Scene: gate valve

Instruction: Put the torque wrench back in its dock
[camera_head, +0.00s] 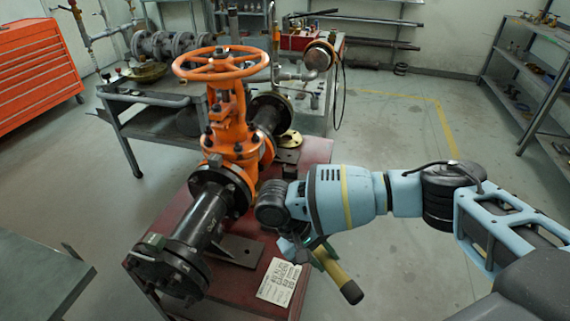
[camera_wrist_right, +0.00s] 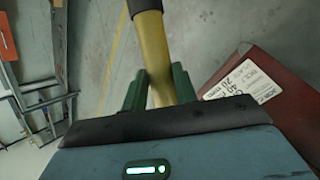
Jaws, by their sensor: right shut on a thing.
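The torque wrench, as far as it shows, is a yellow shaft (camera_head: 334,270) with a black end. It hangs tilted down to the right, beside the red valve stand's front right edge. My right gripper (camera_head: 306,254) is shut on the yellow shaft. In the right wrist view the green fingers (camera_wrist_right: 158,88) close on both sides of the shaft (camera_wrist_right: 153,45), and the black end is at the top edge. The wrench's other end is hidden by the gripper and wrist. I cannot make out the dock in either view. My left gripper is not in view.
The orange gate valve (camera_head: 232,130) with its handwheel and black flanged pipe stands on the red stand (camera_head: 313,152), left of my right arm. A paper tag (camera_head: 279,282) lies on the stand. A grey bench (camera_head: 30,285) is at lower left. Floor at right is clear.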

